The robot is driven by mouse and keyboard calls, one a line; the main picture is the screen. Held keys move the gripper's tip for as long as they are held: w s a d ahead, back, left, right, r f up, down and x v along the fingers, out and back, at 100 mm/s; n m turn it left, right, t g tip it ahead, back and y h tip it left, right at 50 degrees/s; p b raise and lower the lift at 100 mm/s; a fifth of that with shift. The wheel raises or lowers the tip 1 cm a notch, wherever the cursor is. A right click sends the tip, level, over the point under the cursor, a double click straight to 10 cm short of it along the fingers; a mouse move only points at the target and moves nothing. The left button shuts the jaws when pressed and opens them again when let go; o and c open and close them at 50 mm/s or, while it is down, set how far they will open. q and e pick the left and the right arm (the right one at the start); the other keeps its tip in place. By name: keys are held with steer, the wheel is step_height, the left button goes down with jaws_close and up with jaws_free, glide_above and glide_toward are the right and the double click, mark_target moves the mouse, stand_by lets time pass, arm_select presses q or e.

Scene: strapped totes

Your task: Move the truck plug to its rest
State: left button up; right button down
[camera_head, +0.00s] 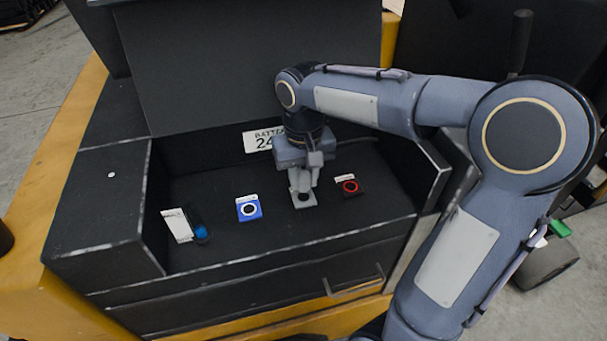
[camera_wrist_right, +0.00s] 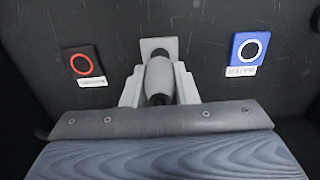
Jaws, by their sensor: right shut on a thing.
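My right gripper (camera_head: 303,178) points down into the black open compartment. In the right wrist view, its light grey fingers (camera_wrist_right: 158,88) are shut on a grey rounded plug (camera_wrist_right: 158,74) with dark ends. The plug is at a pale grey square plate (camera_head: 307,203), which shows behind it in the wrist view (camera_wrist_right: 147,45). I cannot tell whether the plug is seated in the plate or just over it. A blue plate with a black-and-white ring (camera_head: 248,208) lies to the left. A dark plate with a red ring (camera_head: 350,186) lies to the right. My left gripper is out of view.
A dark piece with a blue end (camera_head: 200,232) lies beside a white label (camera_head: 177,226) at the compartment's left. A "BATTERY 24" sign (camera_head: 262,141) is on the back wall. Black side walls (camera_head: 105,205) and a front edge (camera_head: 290,249) bound the floor.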

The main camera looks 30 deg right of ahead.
mark_target(304, 187)
steer(key=shift+f+b, duration=0.5)
steer(key=shift+f, duration=0.4)
steer(key=shift+f, duration=0.6)
stand_by(2.0)
steer(key=c, duration=1.1)
jaws_free()
steer(key=shift+o, duration=0.2)
steer(key=shift+r, duration=0.1)
step_height(304, 187, up, 8)
steer(key=shift+f, duration=0.15)
